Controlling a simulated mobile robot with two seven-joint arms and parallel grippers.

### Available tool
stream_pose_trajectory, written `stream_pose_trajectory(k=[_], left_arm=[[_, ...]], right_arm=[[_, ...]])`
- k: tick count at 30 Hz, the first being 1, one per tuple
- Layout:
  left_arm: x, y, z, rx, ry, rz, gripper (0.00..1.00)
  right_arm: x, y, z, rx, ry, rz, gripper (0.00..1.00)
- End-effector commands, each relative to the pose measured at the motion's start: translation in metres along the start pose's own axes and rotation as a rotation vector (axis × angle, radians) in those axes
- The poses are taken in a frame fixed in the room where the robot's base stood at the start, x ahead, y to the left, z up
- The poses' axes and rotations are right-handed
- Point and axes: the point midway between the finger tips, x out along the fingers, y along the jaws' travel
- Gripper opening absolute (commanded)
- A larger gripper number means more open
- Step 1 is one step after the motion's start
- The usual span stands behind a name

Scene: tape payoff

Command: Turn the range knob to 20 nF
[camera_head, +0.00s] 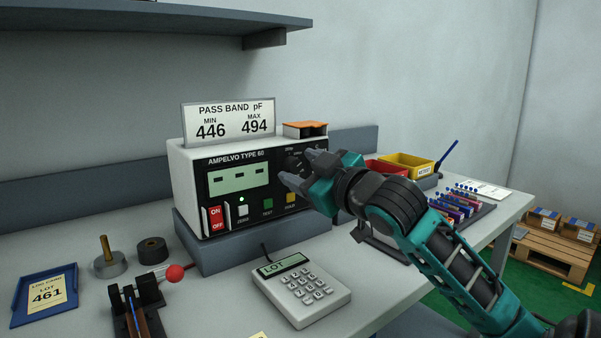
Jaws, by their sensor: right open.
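The range knob (293,162) is a dark round knob at the upper right of the meter's black front panel. It is partly hidden by my right gripper, and its setting cannot be read. The meter (184,176), marked AMPELVO TYPE 60, is a white box; its green display (238,178) shows three dashes. My right gripper (298,168) is open in front of the panel's right side, its fingers pointing left toward the panel, close to the knob. Whether a finger touches the knob cannot be told. My left gripper is not in view.
A pass band sign (228,122) and an orange-topped box (305,129) stand on the meter. A keypad unit (302,291) lies in front. A red-knobbed lever fixture (138,303), lot card (45,296), and red and yellow bins (408,166) are around. A shelf (150,17) hangs above.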

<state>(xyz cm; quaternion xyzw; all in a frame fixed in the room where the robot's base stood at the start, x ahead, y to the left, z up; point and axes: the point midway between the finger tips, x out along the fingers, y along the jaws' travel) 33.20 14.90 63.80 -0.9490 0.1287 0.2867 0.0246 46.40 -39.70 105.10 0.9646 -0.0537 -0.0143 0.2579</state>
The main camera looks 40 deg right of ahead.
Motion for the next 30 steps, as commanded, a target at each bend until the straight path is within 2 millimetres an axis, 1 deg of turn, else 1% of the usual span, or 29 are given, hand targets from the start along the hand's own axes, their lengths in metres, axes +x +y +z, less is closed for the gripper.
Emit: stream_pose_trajectory(k=[3, 6, 14, 30], left_arm=[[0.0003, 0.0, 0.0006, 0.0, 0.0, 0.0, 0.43], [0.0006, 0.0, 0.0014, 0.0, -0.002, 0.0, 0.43], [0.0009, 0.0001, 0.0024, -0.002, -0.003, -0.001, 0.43], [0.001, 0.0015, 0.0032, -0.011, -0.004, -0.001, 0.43]], right_arm=[[0.0076, 0.0003, -0.0003, -0.001, 0.0, 0.001, 0.57], [0.0105, 0.0003, -0.0001, -0.001, 0.0, 0.002, 0.57], [0.0112, -0.0001, 0.0003, -0.001, -0.001, 0.001, 0.57], [0.0109, -0.0001, 0.0003, -0.001, 0.0, 0.001, 0.06]])
